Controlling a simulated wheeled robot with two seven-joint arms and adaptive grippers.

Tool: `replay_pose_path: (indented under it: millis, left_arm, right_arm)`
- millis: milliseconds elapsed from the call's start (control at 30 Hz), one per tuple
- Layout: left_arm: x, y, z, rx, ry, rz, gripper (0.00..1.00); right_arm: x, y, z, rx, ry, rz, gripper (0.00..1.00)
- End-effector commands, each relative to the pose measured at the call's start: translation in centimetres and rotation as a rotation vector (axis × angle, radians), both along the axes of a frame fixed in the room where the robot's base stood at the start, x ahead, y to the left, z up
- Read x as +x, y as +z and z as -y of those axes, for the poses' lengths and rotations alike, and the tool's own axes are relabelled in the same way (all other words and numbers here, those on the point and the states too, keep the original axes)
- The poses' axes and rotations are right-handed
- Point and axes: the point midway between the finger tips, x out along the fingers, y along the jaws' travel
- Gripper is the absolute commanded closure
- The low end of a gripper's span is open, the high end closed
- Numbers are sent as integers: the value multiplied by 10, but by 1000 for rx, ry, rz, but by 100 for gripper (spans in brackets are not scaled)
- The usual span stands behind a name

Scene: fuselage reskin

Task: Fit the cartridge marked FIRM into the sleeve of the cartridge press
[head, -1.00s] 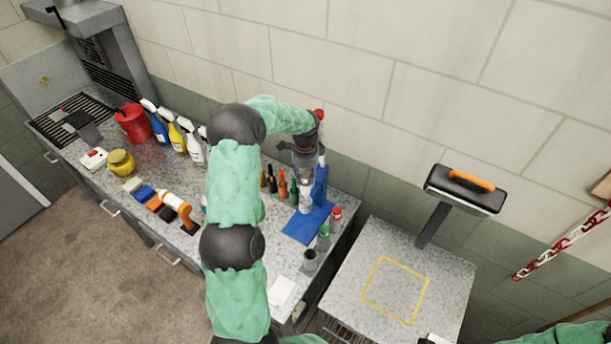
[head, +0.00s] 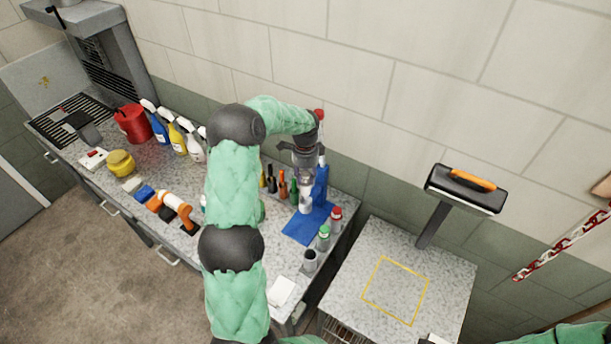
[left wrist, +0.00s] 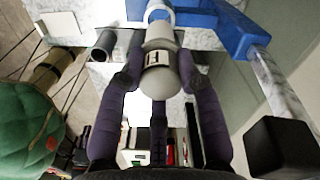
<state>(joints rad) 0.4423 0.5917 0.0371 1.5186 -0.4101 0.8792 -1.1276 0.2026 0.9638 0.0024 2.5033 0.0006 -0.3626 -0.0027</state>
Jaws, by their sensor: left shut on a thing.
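My left gripper (head: 304,172) is shut on a grey-white cartridge (left wrist: 158,72), with its fingers along both sides in the left wrist view. The cartridge has a pale label with a dark mark that I cannot read. The blue cartridge press (head: 320,187) stands on the bench with a flat blue base (head: 299,232); it also shows in the left wrist view (left wrist: 235,30). The cartridge's far end lines up with a pale ring (left wrist: 160,14) on the press. I cannot tell whether it is inside the ring or just above it. My right gripper is out of view.
A red-capped cartridge (head: 336,214), a green-capped one (head: 323,236) and a dark open cylinder (head: 310,260) stand right of and before the press. Several small bottles (head: 281,186) stand close on its left.

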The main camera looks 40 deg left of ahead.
Motion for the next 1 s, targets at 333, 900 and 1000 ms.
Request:
replay_pose_path:
  millis: [333, 900, 1000]
  left_arm:
    - [0, -6, 0, 0, 0, 0, 99]
    - [-1, -14, 0, -1, 0, -3, 99]
    - [-1, -12, 1, -1, 0, -3, 99]
  right_arm:
    - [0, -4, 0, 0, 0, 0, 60]
    - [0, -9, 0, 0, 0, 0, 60]
    - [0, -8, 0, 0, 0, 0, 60]
